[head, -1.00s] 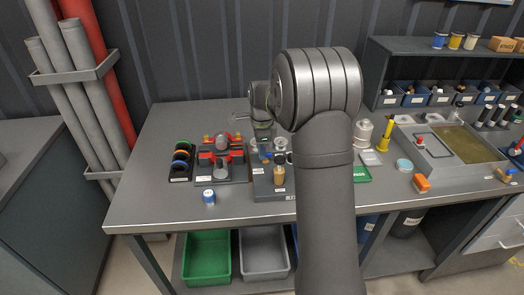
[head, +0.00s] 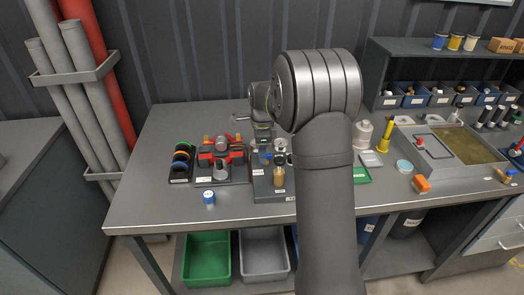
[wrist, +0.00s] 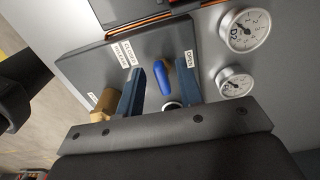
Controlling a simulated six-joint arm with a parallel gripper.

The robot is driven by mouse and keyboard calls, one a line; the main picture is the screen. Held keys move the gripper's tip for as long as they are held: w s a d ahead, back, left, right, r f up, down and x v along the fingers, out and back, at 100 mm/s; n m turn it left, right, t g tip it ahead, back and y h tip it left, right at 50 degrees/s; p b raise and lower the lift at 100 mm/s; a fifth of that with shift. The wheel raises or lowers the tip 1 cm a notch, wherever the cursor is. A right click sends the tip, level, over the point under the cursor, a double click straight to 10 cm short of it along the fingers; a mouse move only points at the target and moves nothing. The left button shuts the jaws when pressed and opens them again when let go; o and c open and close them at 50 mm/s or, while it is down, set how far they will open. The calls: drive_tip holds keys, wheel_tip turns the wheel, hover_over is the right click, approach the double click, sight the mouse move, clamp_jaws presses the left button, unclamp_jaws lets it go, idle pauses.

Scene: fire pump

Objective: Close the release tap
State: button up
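The tap's blue handle (wrist: 163,77) stands out from a dark grey panel (wrist: 90,62) in the wrist view, with a CLOSED label at its left and an OPEN label at its right. I take it to be the release tap. My gripper (wrist: 158,88) is open, with one dark blue finger on each side of the handle. The right finger is very close to it; a gap shows on the left. I cannot tell whether either touches. In the head view the panel unit (head: 268,187) stands at the table's middle, and my gripper's fingers are small and partly hidden there.
Two round gauges (wrist: 244,30) sit right of the handle in the wrist view. A brass part (wrist: 105,103) is left of the fingers. On the table, a red-and-black fixture (head: 221,158), a ring rack (head: 181,163) and a blue-capped container (head: 209,197) stand left of the unit.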

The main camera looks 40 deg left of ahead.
drive_tip(key=shift+r, duration=0.15)
wheel_tip(320, 180, up, 17)
idle(0.4)
idle(0.4)
wheel_tip(320, 180, down, 17)
drive_tip(key=shift+f, duration=0.15)
idle(0.4)
